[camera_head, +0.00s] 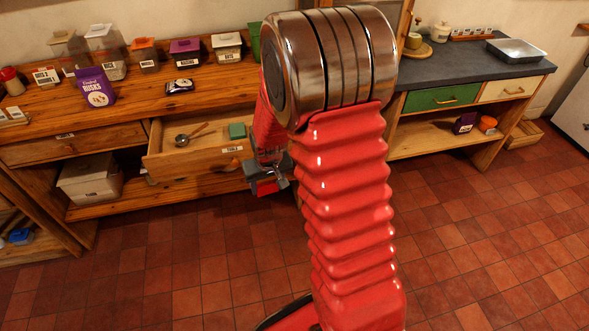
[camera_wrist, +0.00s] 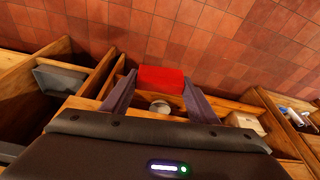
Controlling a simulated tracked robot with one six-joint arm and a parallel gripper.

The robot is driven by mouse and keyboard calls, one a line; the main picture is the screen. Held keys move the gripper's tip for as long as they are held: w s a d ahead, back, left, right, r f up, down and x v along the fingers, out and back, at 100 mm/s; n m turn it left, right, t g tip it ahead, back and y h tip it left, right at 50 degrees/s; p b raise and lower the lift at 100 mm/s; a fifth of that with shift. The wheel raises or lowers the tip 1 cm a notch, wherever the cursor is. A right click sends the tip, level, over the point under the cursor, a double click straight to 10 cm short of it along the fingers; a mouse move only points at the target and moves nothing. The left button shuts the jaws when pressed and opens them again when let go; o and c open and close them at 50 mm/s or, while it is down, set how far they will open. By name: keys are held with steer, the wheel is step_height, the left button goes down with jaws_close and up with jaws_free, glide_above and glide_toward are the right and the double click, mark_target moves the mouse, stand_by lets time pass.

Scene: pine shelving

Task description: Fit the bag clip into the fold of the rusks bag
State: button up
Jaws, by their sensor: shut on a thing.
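The purple rusks bag (camera_head: 95,88) stands upright on the wooden counter at the left, its label facing me. My gripper (camera_head: 268,183) hangs just off the right end of the open drawer, well to the right of the bag and below the counter top. In the wrist view its two dark fingers (camera_wrist: 160,92) are closed on a flat red piece, which looks like the bag clip (camera_wrist: 162,79). The fold of the bag is too small to tell.
The open drawer (camera_head: 185,159) holds a spoon (camera_head: 190,133) and a green block (camera_head: 237,131). Several labelled containers line the counter's back, and a dark packet (camera_head: 181,86) lies flat right of the bag. The tiled floor (camera_head: 160,270) is clear.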

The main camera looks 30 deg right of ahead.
steer(key=a+f+n, duration=0.2)
steer(key=a+f, duration=0.2)
steer(key=a, duration=0.5)
steer(key=shift+a+f+y, duration=0.2)
steer(key=shift+y, duration=0.1)
steer(key=shift+s, duration=0.15)
